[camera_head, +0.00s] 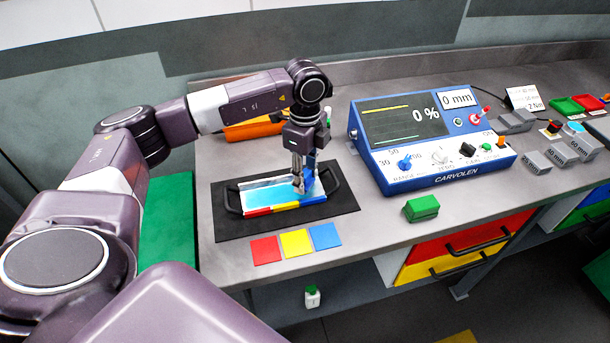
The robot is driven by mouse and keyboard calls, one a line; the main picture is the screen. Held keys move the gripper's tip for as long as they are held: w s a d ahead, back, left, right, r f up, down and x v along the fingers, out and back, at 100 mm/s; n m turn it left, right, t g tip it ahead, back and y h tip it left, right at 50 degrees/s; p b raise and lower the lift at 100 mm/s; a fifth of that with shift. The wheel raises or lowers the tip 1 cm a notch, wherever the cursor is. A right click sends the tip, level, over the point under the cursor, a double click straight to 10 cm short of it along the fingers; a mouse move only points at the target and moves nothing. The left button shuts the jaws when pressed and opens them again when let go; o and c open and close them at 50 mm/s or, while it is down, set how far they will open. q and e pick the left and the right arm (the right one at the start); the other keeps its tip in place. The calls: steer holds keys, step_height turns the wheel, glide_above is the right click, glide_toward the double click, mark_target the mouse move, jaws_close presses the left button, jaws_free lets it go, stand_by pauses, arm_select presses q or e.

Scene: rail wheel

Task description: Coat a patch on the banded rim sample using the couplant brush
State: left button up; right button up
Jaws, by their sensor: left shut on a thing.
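The banded rim sample (259,209) lies on a black mat (228,226). It has a glossy light-blue top, red, yellow and blue bands along its front edge, and a dark handle at each end. My left gripper (299,181) points down over the right part of the sample, with its fingers shut. The thing it is shut on appears to be the couplant brush, mostly hidden by the fingers, with some blue showing beside them. I cannot tell whether the brush tip touches the surface. My right gripper is not in view.
Red, yellow and blue squares (295,243) lie in front of the mat. A blue meter (445,175) reading 0 % stands to the right, with a green block (421,208) before it. An orange container (252,130) stands behind the sample. Grey blocks (560,154) sit far right.

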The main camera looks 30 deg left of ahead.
mark_target(319, 184)
arm_select(q)
steer(key=shift+f+b, duration=0.4)
steer(key=shift+f, duration=0.25)
steer(key=shift+d, duration=0.1)
steer(key=shift+w+d, duration=1.25)
steer(key=shift+w, duration=0.25)
steer(key=shift+s+a, duration=1.35)
steer(key=shift+s, duration=0.25)
steer(key=shift+w+a, duration=0.3)
steer(key=shift+w+d, duration=0.65)
steer(key=shift+w, duration=0.15)
steer(key=shift+w+d, duration=0.6)
steer(key=shift+w, duration=0.2)
steer(key=shift+r, duration=0.1)
steer(key=shift+s+a, duration=1.3)
steer(key=shift+s, duration=0.25)
steer(key=shift+p, duration=0.3)
